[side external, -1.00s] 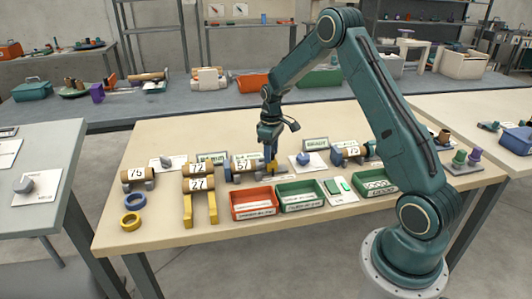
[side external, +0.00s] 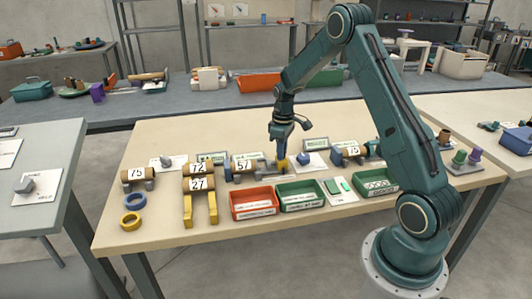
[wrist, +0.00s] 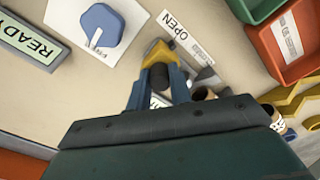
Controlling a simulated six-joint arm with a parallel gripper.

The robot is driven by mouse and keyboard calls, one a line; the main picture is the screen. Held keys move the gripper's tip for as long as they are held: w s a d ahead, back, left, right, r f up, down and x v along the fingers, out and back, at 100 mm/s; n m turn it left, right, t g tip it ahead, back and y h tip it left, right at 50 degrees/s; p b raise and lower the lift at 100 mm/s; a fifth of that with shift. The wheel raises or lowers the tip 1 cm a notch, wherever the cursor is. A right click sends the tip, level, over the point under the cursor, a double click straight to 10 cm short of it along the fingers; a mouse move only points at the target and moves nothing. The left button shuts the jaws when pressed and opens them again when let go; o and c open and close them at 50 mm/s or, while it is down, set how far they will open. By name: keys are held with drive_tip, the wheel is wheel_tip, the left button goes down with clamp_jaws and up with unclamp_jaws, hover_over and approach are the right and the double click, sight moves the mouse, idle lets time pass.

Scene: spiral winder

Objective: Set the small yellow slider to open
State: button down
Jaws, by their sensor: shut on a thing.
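The small yellow slider (side external: 282,164) is at the right end of the grey rail beside the roll marked 57 (side external: 243,165). In the wrist view the yellow slider (wrist: 158,50) shows between my blue fingertips, right beside the printed word OPEN (wrist: 175,28). My gripper (side external: 283,157) points down over the slider and is shut on it. In the wrist view my gripper (wrist: 159,72) hides most of the rail and the roll.
A red tray (side external: 253,203) and a green tray (side external: 299,196) stand in front of the slider. A blue knob on a white card (side external: 303,160) is close on the right. Rolls marked 72 and 27 (side external: 199,184) stand to the left.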

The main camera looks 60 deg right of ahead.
drive_tip(key=shift+s+d, duration=0.2)
drive_tip(key=c, duration=1.5)
unclamp_jaws()
drive_tip(key=shift+o, duration=1.2)
drive_tip(key=shift+w+r, duration=0.1)
wheel_tip(320, 180, up, 14)
drive_tip(key=shift+a, duration=0.1)
